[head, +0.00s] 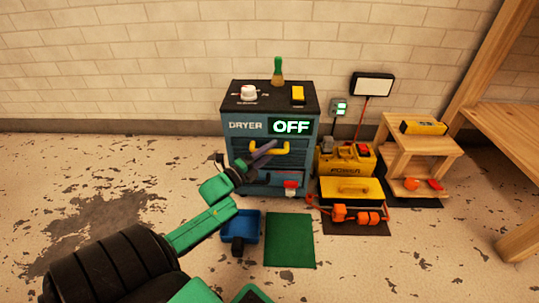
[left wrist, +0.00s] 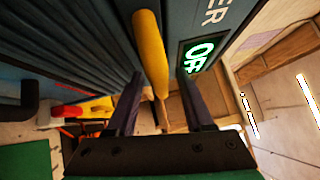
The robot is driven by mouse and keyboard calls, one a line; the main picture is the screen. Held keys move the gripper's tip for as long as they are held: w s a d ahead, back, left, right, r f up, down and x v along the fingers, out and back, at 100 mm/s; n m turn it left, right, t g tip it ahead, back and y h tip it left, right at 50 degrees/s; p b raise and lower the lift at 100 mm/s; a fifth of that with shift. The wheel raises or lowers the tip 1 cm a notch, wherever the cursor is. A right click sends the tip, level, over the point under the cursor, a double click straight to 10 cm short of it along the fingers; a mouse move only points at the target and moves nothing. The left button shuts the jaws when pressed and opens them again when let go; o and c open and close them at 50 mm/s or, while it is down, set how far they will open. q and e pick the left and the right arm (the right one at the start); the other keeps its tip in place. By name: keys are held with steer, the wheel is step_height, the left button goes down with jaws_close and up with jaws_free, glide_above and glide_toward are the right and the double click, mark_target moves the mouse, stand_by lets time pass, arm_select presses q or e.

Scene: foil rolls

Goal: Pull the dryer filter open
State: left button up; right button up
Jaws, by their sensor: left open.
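The dryer (head: 240,160) is a blue-grey cabinet with a black top and a sign reading OFF. A yellow handle (head: 283,148) runs across its upper front. My left gripper (head: 265,153) is at the handle, its dark fingers partly covering it. In the left wrist view the fingers of the left gripper (left wrist: 162,82) are open, with the yellow handle (left wrist: 150,50) between them at the tips, nearer the left finger. I cannot tell whether a finger touches it. The filter front looks closed, though my arm hides part of it. My right gripper is out of view.
A blue bin (head: 254,228) and a green mat (head: 290,240) lie on the floor before the dryer. A yellow power box (head: 335,162), a yellow toolbox (head: 350,190) and a wooden step stand (head: 420,150) are to the right. The floor at left is clear.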

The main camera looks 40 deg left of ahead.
arm_select(q)
jaws_close()
stand_by(1.4)
